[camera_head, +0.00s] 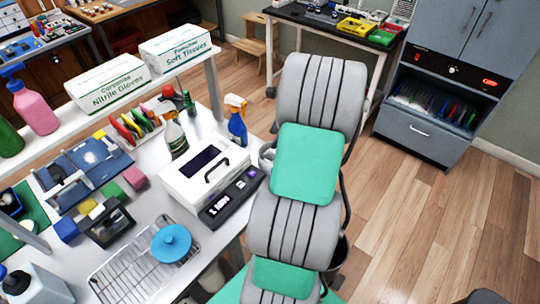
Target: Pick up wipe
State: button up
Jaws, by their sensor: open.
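I cannot pick out a wipe with certainty. A small white crumpled patch (56,173) lies at the blue tray (78,196) on the left of the white bench, and it could be a cloth. A whitish piece (267,157) shows just right of the white device with the black handle; it is partly hidden and too small to name. My gripper does not show, so I cannot place it relative to either.
The white bench (150,208) carries a white device (205,170), a wire rack (130,278) with a blue round lid (171,243), and spray bottles (236,122). A shelf holds glove (110,82) and tissue boxes (176,47). Wood floor (430,210) is clear at right.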

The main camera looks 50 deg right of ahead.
aim_at(271, 150)
jog(key=shift+m, duration=0.8)
jog(key=f, duration=0.2)
jog(key=w+f+p, duration=0.1)
jog(key=f, duration=0.2)
jog(key=w+f, duration=0.1)
jog(key=f, duration=0.2)
jog(key=shift+d+f+p, duration=0.1)
jog(key=shift+d+p, duration=0.25)
jog(key=shift+d, duration=0.05)
grip_shut()
